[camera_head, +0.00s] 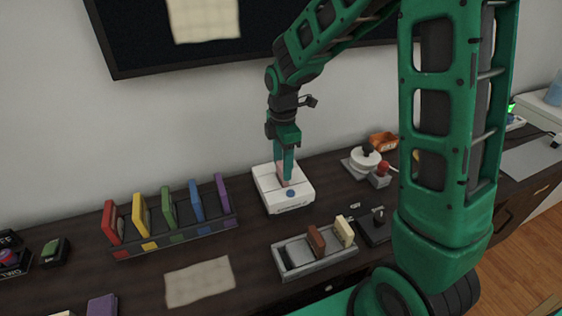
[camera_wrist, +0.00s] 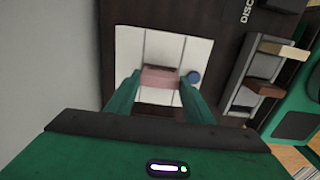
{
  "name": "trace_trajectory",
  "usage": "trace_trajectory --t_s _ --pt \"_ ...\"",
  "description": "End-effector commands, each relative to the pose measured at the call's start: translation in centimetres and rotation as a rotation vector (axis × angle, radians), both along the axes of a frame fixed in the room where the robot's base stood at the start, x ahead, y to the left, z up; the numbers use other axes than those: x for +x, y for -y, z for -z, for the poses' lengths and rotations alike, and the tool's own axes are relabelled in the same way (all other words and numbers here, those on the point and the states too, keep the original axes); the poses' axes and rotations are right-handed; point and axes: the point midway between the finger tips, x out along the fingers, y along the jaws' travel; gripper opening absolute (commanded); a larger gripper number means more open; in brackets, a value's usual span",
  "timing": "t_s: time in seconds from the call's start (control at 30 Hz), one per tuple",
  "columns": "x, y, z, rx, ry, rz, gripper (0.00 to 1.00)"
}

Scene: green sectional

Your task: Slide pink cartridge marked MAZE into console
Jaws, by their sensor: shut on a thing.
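The white console (camera_head: 290,195) stands on the dark cabinet top near the wall, with a blue button on it. My gripper (camera_head: 287,178) points down over the console, shut on the pink cartridge (camera_head: 282,172). In the wrist view the cartridge (camera_wrist: 160,77) lies between the two green fingers, with the white console (camera_wrist: 150,45) behind it. A dark slot line shows along the cartridge's far edge. I cannot tell how deep the cartridge sits in the slot. No MAZE lettering is readable.
A rack (camera_head: 180,235) of several coloured cartridges stands at left. A grey tray (camera_head: 312,262) with brown and cream cartridges stands in front of the console. A joystick device (camera_head: 368,162) stands to the right. A cream paper (camera_head: 200,281) lies at the front.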

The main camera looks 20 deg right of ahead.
Motion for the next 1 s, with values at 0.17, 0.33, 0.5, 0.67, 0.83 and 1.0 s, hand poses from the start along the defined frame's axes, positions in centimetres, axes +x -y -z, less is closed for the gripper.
trace_trajectory --t_s 0.17,0.33,0.5,0.67,0.83,1.0 --pt "0.0 0.0 0.4 0.000 0.000 0.000 0.15" --pt "0.0 0.0 0.4 0.000 0.001 0.000 0.69" --pt "0.0 0.0 0.4 0.000 0.001 0.000 0.69" --pt "0.0 0.0 0.0 0.000 0.001 0.000 0.69" --pt "0.1 0.0 -2.1 0.001 0.004 0.000 0.69" --pt "0.1 0.0 -5.4 0.001 0.004 0.000 0.69"
